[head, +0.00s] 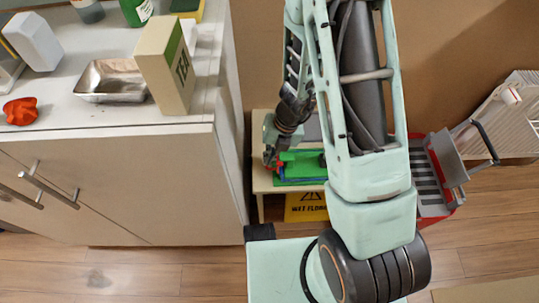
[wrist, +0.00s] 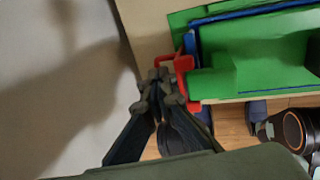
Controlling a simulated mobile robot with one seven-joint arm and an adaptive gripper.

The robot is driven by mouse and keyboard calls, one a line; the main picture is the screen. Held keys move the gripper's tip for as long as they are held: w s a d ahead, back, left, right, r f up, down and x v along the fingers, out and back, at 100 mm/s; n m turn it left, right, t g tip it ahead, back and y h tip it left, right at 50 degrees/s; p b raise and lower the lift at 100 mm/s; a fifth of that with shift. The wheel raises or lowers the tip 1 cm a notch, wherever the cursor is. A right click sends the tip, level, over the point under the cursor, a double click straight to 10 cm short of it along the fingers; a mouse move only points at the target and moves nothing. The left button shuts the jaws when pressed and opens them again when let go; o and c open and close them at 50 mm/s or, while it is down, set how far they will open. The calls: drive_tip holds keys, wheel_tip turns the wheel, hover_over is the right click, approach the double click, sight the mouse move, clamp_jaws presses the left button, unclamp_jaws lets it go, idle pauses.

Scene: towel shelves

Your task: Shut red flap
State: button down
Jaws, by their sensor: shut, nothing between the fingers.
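A red flap (wrist: 186,78), seen as a small red bracket-like piece, is at the left end of a green object (wrist: 262,62) with a blue edge in the wrist view. My gripper (wrist: 160,78) is shut and empty just left of the red piece, very close to it; I cannot tell whether they touch. In the head view the green object (head: 298,165) lies on a light bench (head: 262,182), partly hidden behind my arm. My gripper (head: 271,156) shows at its left end. Much of the green object is hidden by my arm.
A white cabinet (head: 120,180) stands left of the bench, with a tea box (head: 168,65), a metal tray (head: 108,95) and a red item (head: 21,111) on top. A yellow wet floor sign (head: 305,208) is below the bench. A red-and-grey cart (head: 432,175) stands to the right.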

drive_tip(key=shift+d, duration=0.1)
drive_tip(key=shift+r+p, duration=0.7)
drive_tip(key=shift+p, duration=0.25)
drive_tip(key=v, duration=1.2)
